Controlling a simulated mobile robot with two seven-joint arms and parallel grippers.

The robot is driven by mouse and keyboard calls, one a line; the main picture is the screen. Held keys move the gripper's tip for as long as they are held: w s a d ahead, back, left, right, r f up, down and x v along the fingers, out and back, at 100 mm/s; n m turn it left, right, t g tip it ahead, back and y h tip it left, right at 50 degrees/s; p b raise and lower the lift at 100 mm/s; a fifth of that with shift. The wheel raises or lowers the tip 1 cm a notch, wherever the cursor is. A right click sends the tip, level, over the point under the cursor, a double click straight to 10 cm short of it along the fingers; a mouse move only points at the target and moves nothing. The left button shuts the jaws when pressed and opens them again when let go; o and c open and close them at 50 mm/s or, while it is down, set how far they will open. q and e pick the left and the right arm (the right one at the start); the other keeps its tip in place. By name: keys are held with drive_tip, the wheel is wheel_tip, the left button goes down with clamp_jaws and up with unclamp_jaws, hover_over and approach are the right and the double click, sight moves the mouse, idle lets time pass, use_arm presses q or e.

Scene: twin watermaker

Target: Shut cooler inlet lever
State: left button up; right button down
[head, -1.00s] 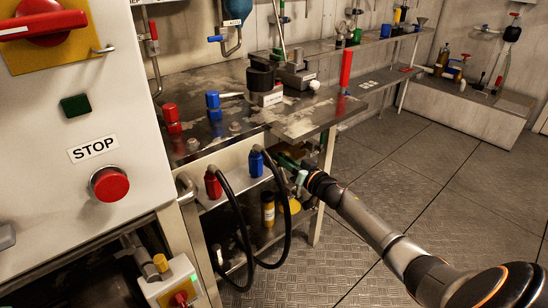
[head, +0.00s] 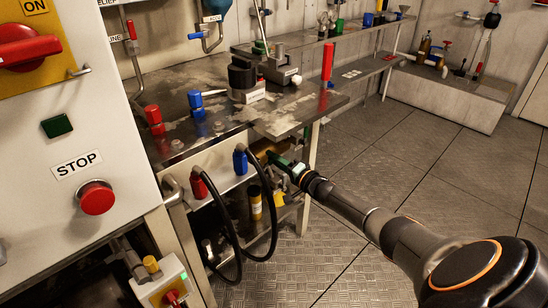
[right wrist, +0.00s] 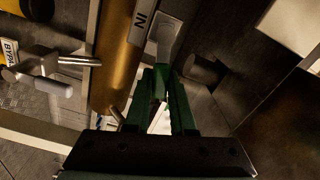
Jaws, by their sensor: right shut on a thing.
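My right gripper (head: 276,158) is reaching under the front edge of the steel bench in the head view. In the right wrist view its green fingers (right wrist: 164,98) are closed around the lower end of a pale grey lever (right wrist: 164,38). The lever is beside a brass-coloured cylinder (right wrist: 121,60) with an "IN" label (right wrist: 142,22). The fingers hide the gripped end of the lever. In the head view the lever is too small and hidden to make out. My left gripper is not in view.
Another valve with a grey handle (right wrist: 45,80) and a yellow "BYPA…" label (right wrist: 10,48) is to the left in the wrist view. Black hoses (head: 272,215) loop in front of the bench's lower shelf. A white STOP panel (head: 70,130) stands at left. The floor at right is clear.

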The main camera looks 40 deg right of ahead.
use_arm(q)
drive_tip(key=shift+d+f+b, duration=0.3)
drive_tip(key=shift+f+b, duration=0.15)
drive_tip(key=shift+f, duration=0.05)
use_arm(e)
drive_tip(key=shift+f+m, duration=0.7)
drive_tip(key=shift+m, duration=0.7)
drive_tip(key=c, duration=0.8)
unclamp_jaws()
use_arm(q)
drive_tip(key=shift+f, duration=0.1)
use_arm(e)
drive_tip(key=shift+o, duration=0.2)
